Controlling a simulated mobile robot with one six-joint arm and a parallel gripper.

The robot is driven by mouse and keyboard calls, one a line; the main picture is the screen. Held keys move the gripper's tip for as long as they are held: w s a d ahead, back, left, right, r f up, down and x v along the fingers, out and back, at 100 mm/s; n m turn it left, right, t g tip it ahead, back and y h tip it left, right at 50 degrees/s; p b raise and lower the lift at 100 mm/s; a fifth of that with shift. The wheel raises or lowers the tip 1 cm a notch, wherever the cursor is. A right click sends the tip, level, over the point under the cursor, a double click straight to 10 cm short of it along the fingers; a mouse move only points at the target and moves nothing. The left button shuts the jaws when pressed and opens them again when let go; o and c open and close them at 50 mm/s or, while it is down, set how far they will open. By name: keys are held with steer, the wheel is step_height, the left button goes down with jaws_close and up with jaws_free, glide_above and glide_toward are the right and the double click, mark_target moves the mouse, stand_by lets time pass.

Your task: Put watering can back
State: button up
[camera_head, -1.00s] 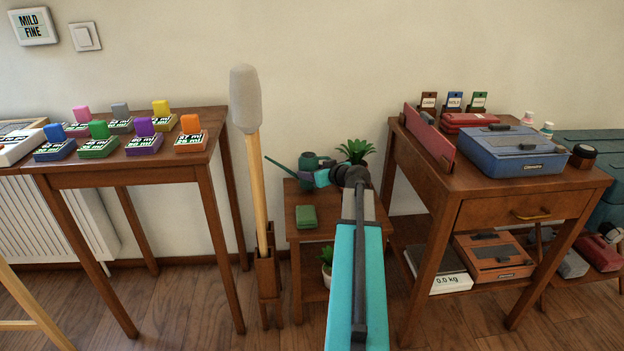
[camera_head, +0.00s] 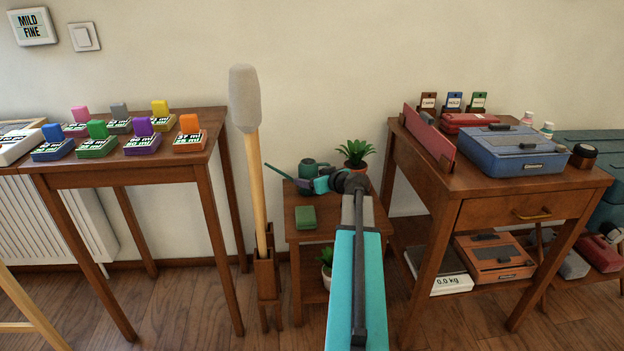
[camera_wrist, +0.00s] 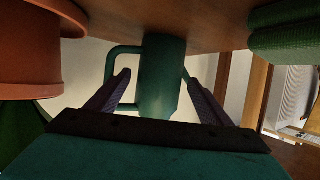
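The dark green watering can (camera_head: 309,168) stands upright on the small wooden table (camera_head: 292,221), its thin spout pointing left. In the wrist view, which is upside down, the can (camera_wrist: 161,78) appears with its base at the tabletop and its looped handle on the left. My gripper (camera_head: 303,184) is beside the can, in front of it. In the wrist view its two purple fingers (camera_wrist: 156,80) are spread on either side of the can body, with a gap visible at the left finger. The can's near side is partly hidden by my gripper in the head view.
A potted plant (camera_head: 356,153) stands right behind my gripper; its terracotta pot (camera_wrist: 35,50) is close in the wrist view. A folded green cloth-like item (camera_head: 305,217) lies at the table's front. A tall grey-headed stick (camera_head: 246,100) stands to the left.

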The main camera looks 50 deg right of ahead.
steer(key=shift+r, duration=0.1)
steer(key=p+v, duration=0.2)
steer(key=v, duration=1)
steer(key=shift+p, duration=0.4)
steer(key=shift+s, duration=0.15)
stand_by(0.5)
